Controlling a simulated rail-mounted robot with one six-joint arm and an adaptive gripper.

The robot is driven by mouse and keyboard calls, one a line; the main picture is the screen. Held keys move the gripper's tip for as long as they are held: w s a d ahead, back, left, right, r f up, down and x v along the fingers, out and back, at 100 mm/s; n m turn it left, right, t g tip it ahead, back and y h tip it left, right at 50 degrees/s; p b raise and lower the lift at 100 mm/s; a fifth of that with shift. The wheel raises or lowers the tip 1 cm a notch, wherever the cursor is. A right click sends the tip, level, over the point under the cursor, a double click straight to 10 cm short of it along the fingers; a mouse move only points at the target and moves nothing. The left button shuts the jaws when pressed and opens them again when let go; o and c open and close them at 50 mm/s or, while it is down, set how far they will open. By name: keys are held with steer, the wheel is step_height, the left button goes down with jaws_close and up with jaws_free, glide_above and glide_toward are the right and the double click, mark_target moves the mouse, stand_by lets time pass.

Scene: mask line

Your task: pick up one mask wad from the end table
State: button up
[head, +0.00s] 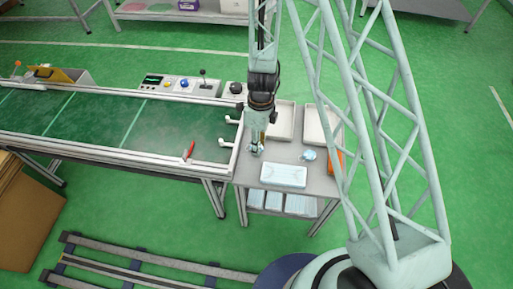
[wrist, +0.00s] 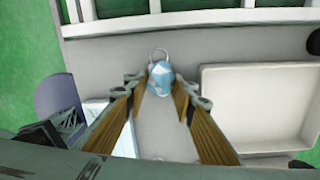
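My gripper (head: 256,150) points down over the end table (head: 243,176), near the table's edge beside the conveyor. In the wrist view my gripper (wrist: 159,84) is open, its two fingers on either side of a crumpled light-blue mask wad (wrist: 160,79) with a white ear loop. I cannot tell how far the wad lies below the fingertips; no clear contact shows. In the head view the gripper mostly hides this wad. Another light-blue wad (head: 309,155) lies on the table to the right of the gripper.
A flat stack of masks (head: 283,175) lies at the table's near side. Two white trays (head: 282,121) (head: 322,126) stand at the back. An orange item (head: 335,163) lies at the right. The green conveyor (head: 115,125) adjoins the left, with red-handled pliers (head: 189,152) on its edge.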

steer(key=shift+r, duration=0.2)
steer(key=shift+r+p, duration=2.1)
steer(key=shift+r, duration=2.75)
